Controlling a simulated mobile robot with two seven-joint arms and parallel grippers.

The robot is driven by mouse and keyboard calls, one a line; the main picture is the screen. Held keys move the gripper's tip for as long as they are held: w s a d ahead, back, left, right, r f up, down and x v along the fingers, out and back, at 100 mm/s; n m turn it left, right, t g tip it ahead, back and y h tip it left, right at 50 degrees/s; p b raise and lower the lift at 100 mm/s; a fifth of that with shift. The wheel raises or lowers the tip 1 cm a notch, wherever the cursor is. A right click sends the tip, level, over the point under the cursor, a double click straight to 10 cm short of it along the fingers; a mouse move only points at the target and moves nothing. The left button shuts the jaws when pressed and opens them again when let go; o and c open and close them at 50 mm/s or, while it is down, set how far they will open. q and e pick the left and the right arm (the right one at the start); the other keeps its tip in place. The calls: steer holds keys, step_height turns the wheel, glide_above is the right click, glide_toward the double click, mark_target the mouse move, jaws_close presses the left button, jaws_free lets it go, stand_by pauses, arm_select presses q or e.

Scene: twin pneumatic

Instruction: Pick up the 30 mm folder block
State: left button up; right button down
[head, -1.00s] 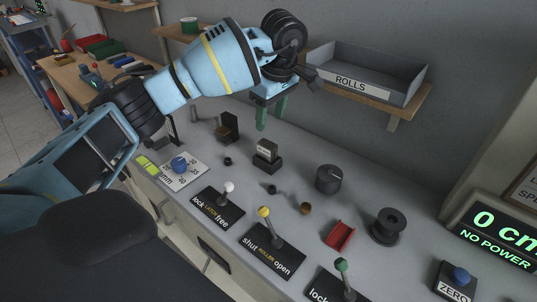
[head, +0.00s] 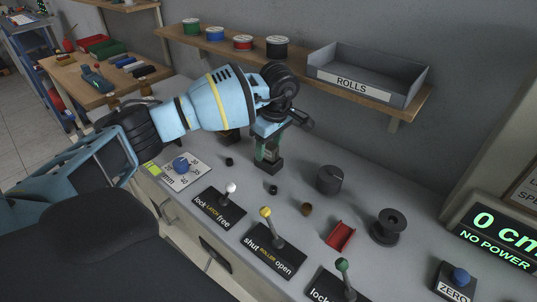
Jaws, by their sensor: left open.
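A small block with a pale label (head: 269,154) stands in a dark holder (head: 269,167) on the grey bench; its lettering is too small to read, so I cannot confirm that it is the 30 mm folder block. My left gripper (head: 267,150) is open, pointing down, with its green fingers around the block's upper part. The wrist and fingers hide much of the block. I cannot tell whether the fingers touch it. Another dark block (head: 231,136) stands to the left, mostly hidden behind my arm. My right gripper is not in view.
A blue knob (head: 181,164) on a mm dial plate and levers with white (head: 231,188), yellow (head: 265,212) and green (head: 342,265) knobs stand in front. A black cylinder (head: 329,180), red tray (head: 340,237) and black spool (head: 388,227) are to the right. A shelf (head: 300,65) overhangs behind.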

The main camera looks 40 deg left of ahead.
mark_target(268, 144)
arm_select(q)
steer(key=shift+f, duration=0.25)
steer(key=shift+c, duration=0.3)
jaws_close()
steer(key=shift+r, duration=0.1)
steer(key=shift+r, duration=0.4)
step_height(268, 144, up, 3)
steer(key=shift+s+d+f, duration=0.1)
steer(key=shift+s+f, duration=0.05)
steer(key=shift+f, duration=0.05)
steer(key=s+d+r, duration=0.1)
steer(key=s+d, duration=0.7)
steer(key=s, duration=0.5)
steer(key=shift+d+r+b, duration=0.3)
steer(key=shift+d, duration=0.05)
